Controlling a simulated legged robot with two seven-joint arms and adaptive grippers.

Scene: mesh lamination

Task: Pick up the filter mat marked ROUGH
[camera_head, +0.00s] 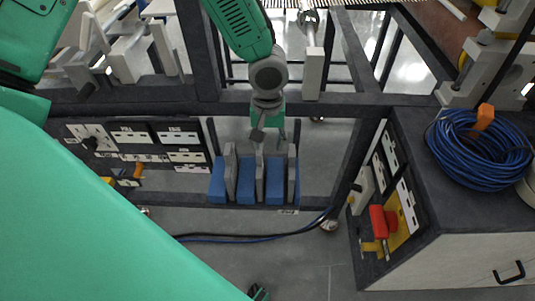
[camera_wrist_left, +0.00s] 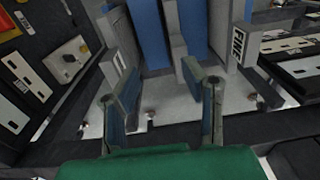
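Several blue mats (camera_head: 246,182) stand upright side by side in a rack below the dark frame, with grey dividers (camera_head: 230,172) between them. I cannot read the word ROUGH on any of them. My left gripper (camera_head: 267,128) hangs from above, just behind the mats' top edges. In the left wrist view my left gripper (camera_wrist_left: 160,96) has its two fingers spread with floor visible between them. The blue mats (camera_wrist_left: 198,28) and grey dividers lie beyond the fingertips there. A white label with dark print (camera_wrist_left: 238,42) shows on a grey part, too small to read.
A dark panel with white plates (camera_head: 155,140) stands left of the mats. A dark-topped cabinet (camera_head: 405,125) on the right bears a coil of blue cable (camera_head: 480,150). A red switch handle (camera_head: 378,220) sticks out of its side. A cable (camera_head: 250,238) runs below the mats.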

